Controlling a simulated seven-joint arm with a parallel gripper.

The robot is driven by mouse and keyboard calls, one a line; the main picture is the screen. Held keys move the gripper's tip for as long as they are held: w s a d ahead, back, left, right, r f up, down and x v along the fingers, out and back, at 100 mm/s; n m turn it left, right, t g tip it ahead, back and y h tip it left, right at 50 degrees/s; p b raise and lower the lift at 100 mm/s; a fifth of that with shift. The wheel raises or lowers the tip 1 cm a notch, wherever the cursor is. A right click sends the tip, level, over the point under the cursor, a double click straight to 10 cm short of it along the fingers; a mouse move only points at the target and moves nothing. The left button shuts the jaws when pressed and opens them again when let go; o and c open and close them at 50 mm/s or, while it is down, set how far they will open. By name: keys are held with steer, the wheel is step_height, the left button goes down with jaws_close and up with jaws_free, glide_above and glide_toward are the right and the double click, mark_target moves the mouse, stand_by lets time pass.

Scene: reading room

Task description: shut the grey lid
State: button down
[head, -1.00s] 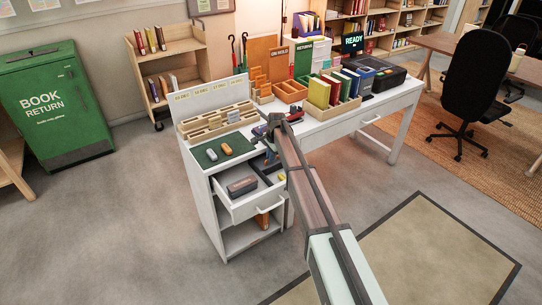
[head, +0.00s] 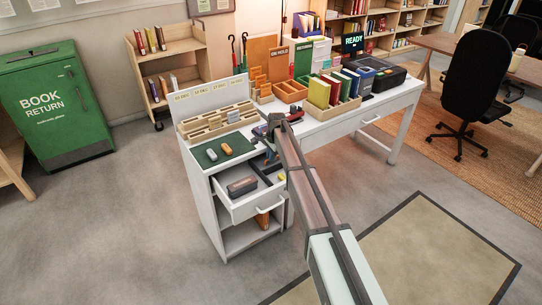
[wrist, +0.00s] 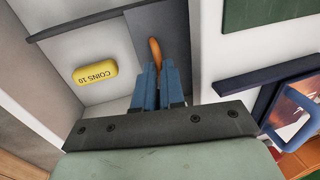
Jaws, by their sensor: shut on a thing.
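My gripper (wrist: 155,70) has its blue fingers close together on a slim orange-brown piece (wrist: 155,48), which sticks out past the fingertips in the wrist view. A dark grey panel (wrist: 174,16) lies right behind that piece; it may be the grey lid, but its hinge and edges are mostly hidden. In the head view my arm covers much of this spot, at the right side of the open white drawer (head: 238,211). A yellow roll marked COINS 10 (wrist: 95,73) lies left of my fingers in the wrist view.
A wooden card rack (head: 215,122) and book trays (head: 335,105) stand behind.

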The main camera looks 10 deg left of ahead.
steer(key=s+d, duration=0.8)
steer(key=shift+s+d, duration=0.1)
steer(key=shift+s, duration=0.05)
steer(key=c, duration=1.2)
jaws_free()
steer(key=shift+r, duration=0.1)
steer(key=r, duration=0.4)
steer(key=s+d+r, duration=0.1)
steer(key=r, duration=0.4)
steer(key=d+r, duration=0.1)
steer(key=r, duration=0.3)
steer(key=shift+s+r, duration=0.2)
steer(key=shift+s, duration=0.15)
